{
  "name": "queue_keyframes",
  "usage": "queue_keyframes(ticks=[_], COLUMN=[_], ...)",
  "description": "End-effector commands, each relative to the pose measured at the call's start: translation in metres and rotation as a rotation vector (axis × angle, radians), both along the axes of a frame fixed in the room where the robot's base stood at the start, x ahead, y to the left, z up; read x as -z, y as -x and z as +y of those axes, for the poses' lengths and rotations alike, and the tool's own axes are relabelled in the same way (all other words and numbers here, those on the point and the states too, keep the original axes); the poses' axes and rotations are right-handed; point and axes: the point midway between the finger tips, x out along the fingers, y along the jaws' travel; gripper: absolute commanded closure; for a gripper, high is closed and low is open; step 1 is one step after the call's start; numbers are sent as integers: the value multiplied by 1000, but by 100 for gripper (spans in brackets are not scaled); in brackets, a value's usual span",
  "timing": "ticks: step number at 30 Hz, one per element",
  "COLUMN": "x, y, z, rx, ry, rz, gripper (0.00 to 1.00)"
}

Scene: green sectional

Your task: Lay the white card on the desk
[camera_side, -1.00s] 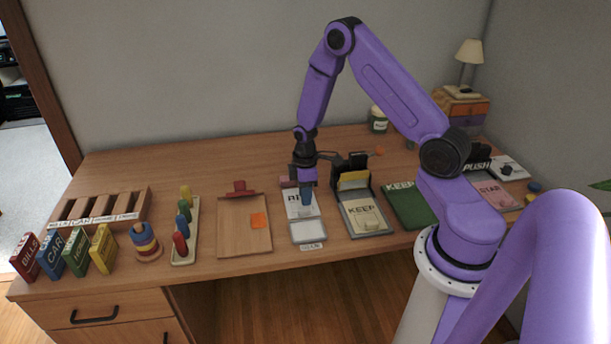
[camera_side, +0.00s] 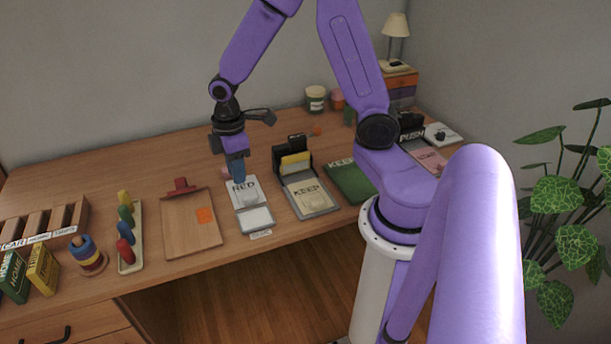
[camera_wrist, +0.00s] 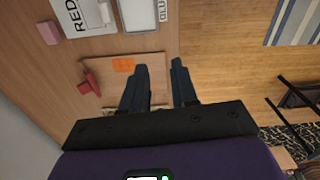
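A white card printed RED (camera_side: 242,190) lies flat on the desk (camera_side: 110,168), with a small pale block on it. It also shows at the top left of the wrist view (camera_wrist: 72,14), partly cut off. A grey-framed white panel (camera_side: 256,219) lies at its near edge. I cannot tell for certain which is the task's white card. My gripper (camera_side: 237,181) points down at the RED card's far edge in the side view; the height gap is unclear. In the wrist view its two fingers (camera_wrist: 160,75) stand apart with nothing between them.
A clipboard (camera_side: 185,235) with an orange note lies left of the card. Right of it are a KEEP tray (camera_side: 325,208) and a green board (camera_side: 352,184). Coloured pegs (camera_side: 125,232) and a ring stacker (camera_side: 88,262) stand farther left. The desk behind is mostly clear.

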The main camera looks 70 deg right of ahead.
Motion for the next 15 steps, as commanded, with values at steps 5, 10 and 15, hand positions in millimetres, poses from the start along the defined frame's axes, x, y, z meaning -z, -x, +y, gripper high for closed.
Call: queue_keyframes(ticks=[5,10,15], x=[-38,-63,-79], y=[60,123,177], z=[50,73,75], rx=[-73,-131,-180], ry=[-8,-15,-20], rz=[-10,-11,-9], gripper=[72,72,72])
